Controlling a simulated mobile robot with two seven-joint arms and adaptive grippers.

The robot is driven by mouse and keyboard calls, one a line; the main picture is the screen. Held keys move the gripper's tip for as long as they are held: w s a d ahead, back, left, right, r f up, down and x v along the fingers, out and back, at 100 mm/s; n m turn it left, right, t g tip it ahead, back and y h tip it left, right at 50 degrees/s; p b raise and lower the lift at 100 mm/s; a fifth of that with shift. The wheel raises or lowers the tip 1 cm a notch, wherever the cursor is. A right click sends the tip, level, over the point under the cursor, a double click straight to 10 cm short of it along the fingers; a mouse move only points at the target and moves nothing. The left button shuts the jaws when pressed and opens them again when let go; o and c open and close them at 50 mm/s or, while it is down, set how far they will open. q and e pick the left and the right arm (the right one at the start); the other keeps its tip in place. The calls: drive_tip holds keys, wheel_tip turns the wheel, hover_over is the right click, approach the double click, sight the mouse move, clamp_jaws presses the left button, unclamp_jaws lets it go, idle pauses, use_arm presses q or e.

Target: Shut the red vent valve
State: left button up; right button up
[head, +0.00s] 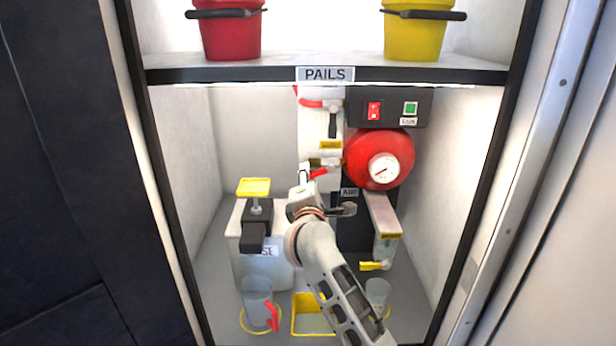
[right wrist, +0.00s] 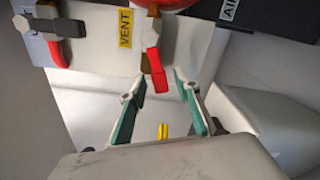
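The red vent valve handle (head: 319,173) is on the pale upright body at the middle of the cabinet. In the right wrist view the red handle (right wrist: 155,70) hangs beside a yellow VENT label (right wrist: 125,28), its lower end near the gap between my fingertips. My right gripper (head: 325,191) is just below the handle in the head view. In the right wrist view the right gripper (right wrist: 160,80) is open, with its teal-padded fingers apart and nothing clamped. Whether the fingers touch the handle cannot be told. My left gripper is not in view.
A red round tank with a gauge (head: 383,168) is right of the valve. Another red handle (right wrist: 58,52) is left of the vent. A PAILS shelf (head: 240,72) runs above.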

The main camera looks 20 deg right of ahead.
drive_tip(key=shift+x, duration=0.8)
clamp_jaws()
